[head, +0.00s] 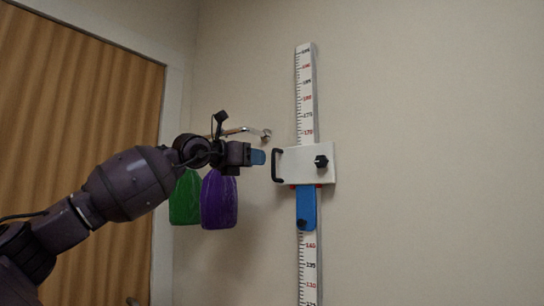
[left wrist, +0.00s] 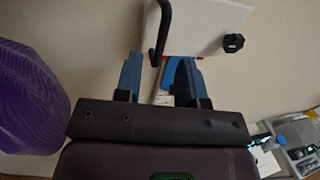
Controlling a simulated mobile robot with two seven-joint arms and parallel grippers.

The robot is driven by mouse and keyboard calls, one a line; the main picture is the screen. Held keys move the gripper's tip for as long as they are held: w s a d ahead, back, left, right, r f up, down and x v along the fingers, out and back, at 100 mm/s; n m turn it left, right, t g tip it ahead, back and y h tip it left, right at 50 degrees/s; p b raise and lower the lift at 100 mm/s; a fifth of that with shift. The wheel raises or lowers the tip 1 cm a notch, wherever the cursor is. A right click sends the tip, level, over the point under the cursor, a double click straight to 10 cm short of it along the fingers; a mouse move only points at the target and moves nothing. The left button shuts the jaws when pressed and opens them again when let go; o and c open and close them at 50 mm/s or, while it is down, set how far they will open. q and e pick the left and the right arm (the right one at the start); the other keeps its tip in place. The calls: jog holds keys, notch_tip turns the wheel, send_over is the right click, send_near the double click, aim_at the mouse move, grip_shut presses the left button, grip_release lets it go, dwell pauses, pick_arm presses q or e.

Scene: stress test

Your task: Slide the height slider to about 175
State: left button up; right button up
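A white height scale (head: 306,120) stands upright on the wall, with small black and red numbers. The slider is a white plate (head: 300,150) with a black bar handle (head: 277,165) on its left edge and a black knob (head: 321,161). The plate's top edge is just below the mark that looks like 170. A blue piece (head: 307,207) is below the plate. My left gripper (head: 260,157) is just left of the handle. In the left wrist view its blue fingers (left wrist: 155,78) are apart and empty, with the handle (left wrist: 160,35) beyond the gap. My right gripper is out of view.
Green (head: 185,198) and purple (head: 219,200) items hang from a wall hook rail (head: 245,130) close behind and below my left gripper. A wood-coloured door (head: 80,100) is at the left. The wall right of the scale is clear.

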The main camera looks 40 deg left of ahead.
aim_at(273, 174)
pick_arm(q)
jog(key=w+p, duration=0.1)
jog(key=w, duration=0.1)
jog(key=w+p, duration=0.1)
jog(key=w, duration=0.1)
jog(key=w+p, duration=0.1)
jog(key=w, duration=0.1)
jog(key=shift+w+d, duration=0.3)
jog(key=shift+d, duration=0.05)
jog(key=shift+w, duration=0.25)
jog(key=shift+c, duration=0.3)
grip_shut()
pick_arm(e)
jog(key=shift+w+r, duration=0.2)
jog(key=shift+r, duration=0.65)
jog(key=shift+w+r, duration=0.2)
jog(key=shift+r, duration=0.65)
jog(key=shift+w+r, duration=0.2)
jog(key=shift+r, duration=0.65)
